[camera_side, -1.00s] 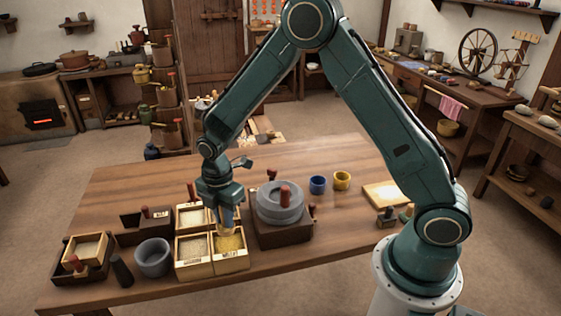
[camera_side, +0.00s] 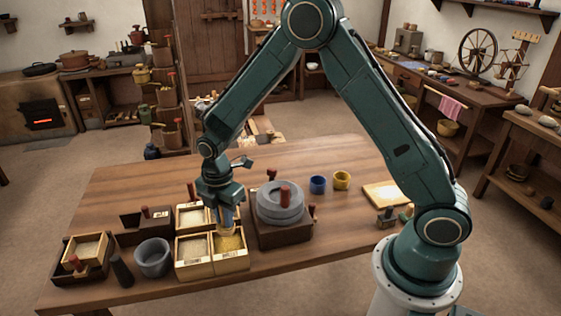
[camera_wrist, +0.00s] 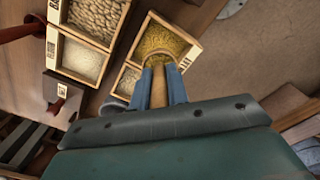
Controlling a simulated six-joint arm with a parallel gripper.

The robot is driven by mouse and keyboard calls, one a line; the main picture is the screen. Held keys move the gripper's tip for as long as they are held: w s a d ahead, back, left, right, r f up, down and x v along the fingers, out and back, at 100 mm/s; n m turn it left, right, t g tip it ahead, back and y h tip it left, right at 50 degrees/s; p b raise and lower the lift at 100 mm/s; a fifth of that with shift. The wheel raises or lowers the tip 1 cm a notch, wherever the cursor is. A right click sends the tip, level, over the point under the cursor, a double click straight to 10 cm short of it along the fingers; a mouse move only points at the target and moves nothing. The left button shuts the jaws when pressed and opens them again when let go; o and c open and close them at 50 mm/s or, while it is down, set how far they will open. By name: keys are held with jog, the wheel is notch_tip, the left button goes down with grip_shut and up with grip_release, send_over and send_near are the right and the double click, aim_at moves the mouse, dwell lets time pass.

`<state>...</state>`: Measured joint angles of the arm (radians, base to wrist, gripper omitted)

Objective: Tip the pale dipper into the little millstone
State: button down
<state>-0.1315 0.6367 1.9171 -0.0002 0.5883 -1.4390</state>
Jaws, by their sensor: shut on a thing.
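My gripper (camera_side: 228,212) points down over the yellow grain box (camera_side: 232,264) and is shut on the pale dipper. In the wrist view, the pale dipper's handle (camera_wrist: 158,88) stands between the blue fingers of my gripper (camera_wrist: 160,80). The box of yellow grain also shows in the wrist view (camera_wrist: 190,56). The little grey millstone (camera_side: 272,210) sits on a dark wooden base just right of the box, with a red-brown handle on top.
A box of pale grain (camera_side: 195,262) adjoins on the left. A grey mortar (camera_side: 153,257) stands further left. A blue cup (camera_side: 318,185) and a yellow cup (camera_side: 342,180) are behind the millstone to the right. The table's back left is clear.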

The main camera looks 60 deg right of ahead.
jog(key=r, duration=1.1)
jog(key=shift+s+d+r, duration=0.1)
jog(key=shift+d+r, duration=0.1)
jog(key=shift+d, duration=0.2)
jog(key=s+d, duration=0.2)
jog(key=d, duration=0.5)
jog(key=s+d, duration=0.3)
jog(key=d, duration=0.4)
notch_tip(320, 180, down, 5)
jog(key=shift+w+a+f, duration=0.1)
jog(key=shift+f, duration=0.1)
jog(key=shift+s+d+f+t+y, duration=0.2)
jog(key=shift+f+t+y, duration=0.05)
jog(key=shift+t+y, duration=0.3)
jog(key=shift+s+d+f+t+y, duration=0.2)
jog(key=shift+f+t+y, duration=0.05)
jog(key=shift+t+y, duration=0.3)
jog(key=shift+s+d+f+t+y, duration=0.2)
jog(key=shift+f+t+y, duration=0.2)
jog(key=shift+t+y, duration=0.1)
jog(key=shift+s+d+f+t+y, duration=0.15)
jog(key=shift+f+t+y, duration=0.2)
jog(key=shift+t+y, duration=0.15)
jog(key=shift+s+d+f+t+y, duration=0.2)
jog(key=shift+t+y, duration=0.35)
jog(key=shift+s+d+f+t+y, duration=0.15)
jog(key=shift+t+y, duration=0.45)
jog(key=shift+s+d+f+t+y, duration=0.2)
jog(key=shift+t+y, duration=0.35)
